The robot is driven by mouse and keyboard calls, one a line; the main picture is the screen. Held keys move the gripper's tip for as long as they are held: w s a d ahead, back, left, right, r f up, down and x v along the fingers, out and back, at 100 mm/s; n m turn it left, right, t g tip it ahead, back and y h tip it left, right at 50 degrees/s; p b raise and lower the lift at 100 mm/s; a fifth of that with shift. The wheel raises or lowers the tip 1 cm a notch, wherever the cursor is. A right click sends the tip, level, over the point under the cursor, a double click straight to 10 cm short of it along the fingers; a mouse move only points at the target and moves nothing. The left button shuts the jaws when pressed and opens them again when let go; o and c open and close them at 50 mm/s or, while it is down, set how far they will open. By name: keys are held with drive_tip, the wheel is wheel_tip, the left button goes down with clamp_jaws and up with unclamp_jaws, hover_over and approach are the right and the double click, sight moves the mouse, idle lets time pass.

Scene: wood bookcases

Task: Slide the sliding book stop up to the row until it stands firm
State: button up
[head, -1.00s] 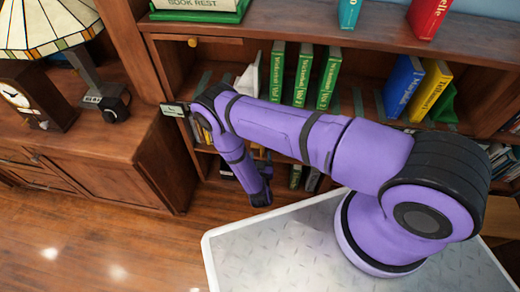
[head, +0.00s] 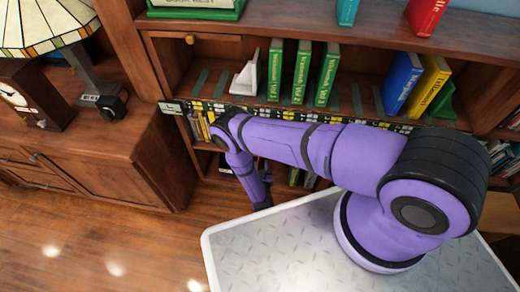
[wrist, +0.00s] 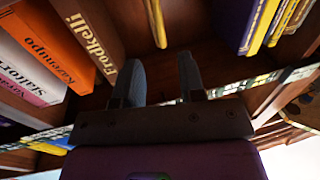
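The sliding book stop (head: 244,78) is a pale L-shaped piece on the upper open shelf, at the left end of a row of green books (head: 300,75). Its upright stands close to the leftmost green book; I cannot tell whether they touch. In the head view my arm bends down in front of the lower shelf, below the stop, and the gripper's fingers cannot be made out. In the wrist view my gripper (wrist: 159,68) has its two fingers apart with nothing between them. The stop is not seen there.
Blue and yellow books (head: 415,85) lean farther right on the same shelf, beside a green piece (head: 443,102). Dark green strips lie on the shelf board. The wrist view shows brown, orange and white books (wrist: 60,60) at left. A lamp (head: 50,30) stands on the left cabinet.

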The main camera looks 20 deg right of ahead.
drive_tip(key=x, duration=0.9)
drive_tip(key=shift+w+d, duration=0.1)
drive_tip(key=shift+w, duration=0.15)
clamp_jaws()
